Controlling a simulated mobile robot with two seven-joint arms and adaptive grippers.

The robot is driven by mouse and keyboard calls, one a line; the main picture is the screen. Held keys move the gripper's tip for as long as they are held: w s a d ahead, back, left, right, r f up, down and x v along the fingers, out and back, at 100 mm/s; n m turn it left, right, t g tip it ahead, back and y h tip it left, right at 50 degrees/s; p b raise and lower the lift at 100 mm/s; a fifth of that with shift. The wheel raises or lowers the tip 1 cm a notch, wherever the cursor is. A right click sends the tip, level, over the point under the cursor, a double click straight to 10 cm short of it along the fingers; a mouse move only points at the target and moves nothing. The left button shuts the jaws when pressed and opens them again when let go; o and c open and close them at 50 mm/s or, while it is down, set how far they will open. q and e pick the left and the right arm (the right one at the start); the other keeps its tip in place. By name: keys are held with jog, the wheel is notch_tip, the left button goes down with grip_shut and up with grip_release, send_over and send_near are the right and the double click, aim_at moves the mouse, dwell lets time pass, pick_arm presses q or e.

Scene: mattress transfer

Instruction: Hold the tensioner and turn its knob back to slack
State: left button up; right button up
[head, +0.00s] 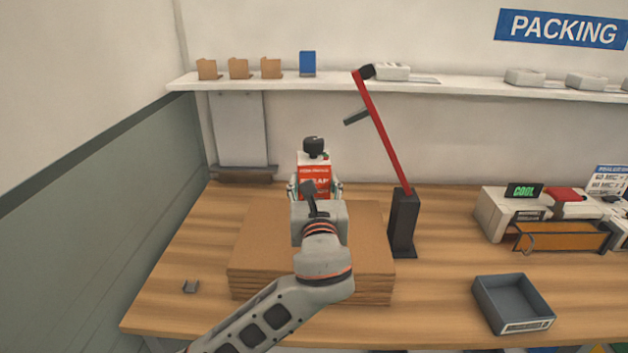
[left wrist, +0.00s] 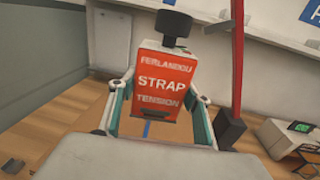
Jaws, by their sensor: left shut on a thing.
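The tensioner (head: 313,172) is a white-edged box with a red "STRAP TENSION" label and stands upright over the back of the cardboard stack. Its black knob (head: 314,147) is on top; nothing touches it. In the left wrist view the tensioner (left wrist: 162,85) is in the middle, with the knob (left wrist: 173,27) above the label. My left gripper (head: 315,190) is shut on the tensioner, one finger at each side of its body. The wrist hides its lower part in the head view. My right gripper is in neither view.
A flat cardboard stack (head: 370,270) lies under my left arm. A black stand (head: 403,225) with a leaning red lever (head: 382,135) is close to its right. A grey tray (head: 513,303) and label machine (head: 512,212) are farther right.

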pick_arm(q)
jog(key=shift+f+b, duration=0.55)
jog(key=shift+f, duration=0.95)
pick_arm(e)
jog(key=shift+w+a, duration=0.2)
pick_arm(q)
jog(key=shift+f+b, duration=1)
jog(key=shift+f, duration=1.75)
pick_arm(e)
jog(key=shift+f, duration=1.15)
pick_arm(q)
jog(key=shift+f+b, duration=1.1)
jog(key=shift+f, duration=1.65)
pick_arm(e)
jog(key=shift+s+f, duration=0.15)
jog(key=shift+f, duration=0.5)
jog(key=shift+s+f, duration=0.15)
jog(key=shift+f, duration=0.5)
